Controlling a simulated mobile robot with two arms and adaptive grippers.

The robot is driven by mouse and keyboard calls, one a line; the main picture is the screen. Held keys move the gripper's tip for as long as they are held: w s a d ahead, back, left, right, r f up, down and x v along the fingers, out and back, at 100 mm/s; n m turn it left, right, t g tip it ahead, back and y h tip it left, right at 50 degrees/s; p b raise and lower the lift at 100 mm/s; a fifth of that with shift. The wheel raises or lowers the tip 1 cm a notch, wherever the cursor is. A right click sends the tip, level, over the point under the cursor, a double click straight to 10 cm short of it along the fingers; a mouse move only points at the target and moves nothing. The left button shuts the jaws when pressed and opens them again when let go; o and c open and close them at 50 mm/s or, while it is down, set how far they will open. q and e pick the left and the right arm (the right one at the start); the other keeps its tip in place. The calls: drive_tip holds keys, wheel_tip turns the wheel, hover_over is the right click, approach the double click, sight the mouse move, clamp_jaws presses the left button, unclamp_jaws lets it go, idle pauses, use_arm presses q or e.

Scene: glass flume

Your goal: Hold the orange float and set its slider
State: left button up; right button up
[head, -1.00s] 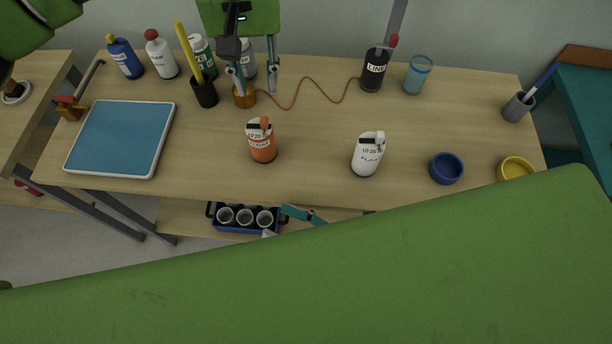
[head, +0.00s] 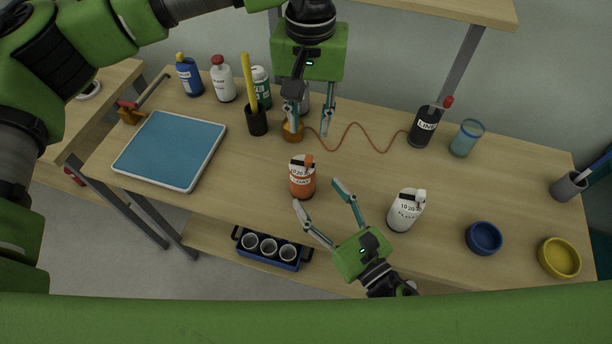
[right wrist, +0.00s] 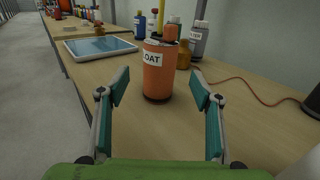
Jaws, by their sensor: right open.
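The orange float (head: 302,183) stands upright on the wooden bench, its label and numbered white top facing up, with an orange slider tab (head: 309,160) at the top. It also shows in the right wrist view (right wrist: 158,80), centred just beyond my fingertips. My right gripper (head: 317,193) is open and empty at the bench's front side, its fingers pointing at the float, one toward each side. My left gripper (head: 309,130) points down behind the float, fingers apart, one close to a small amber pot (head: 292,131); I cannot tell whether it touches the pot.
A similar white float (head: 404,212) stands to the right, near a blue bowl (head: 484,238) and a yellow bowl (head: 559,257). Several bottles and a black pen cup (head: 256,120) line the back. A blue-topped tray (head: 172,149) lies left. An orange cord (head: 352,136) crosses the bench.

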sight(308, 157)
drive_tip(key=x, duration=0.7)
drive_tip(key=shift+w+a, duration=0.1)
drive_tip(key=shift+w, duration=0.05)
drive_tip(key=c, duration=1.3)
use_arm(q)
drive_tip(key=shift+m, duration=0.4)
wheel_tip(308, 157, down, 10)
drive_tip(key=shift+f, duration=0.2)
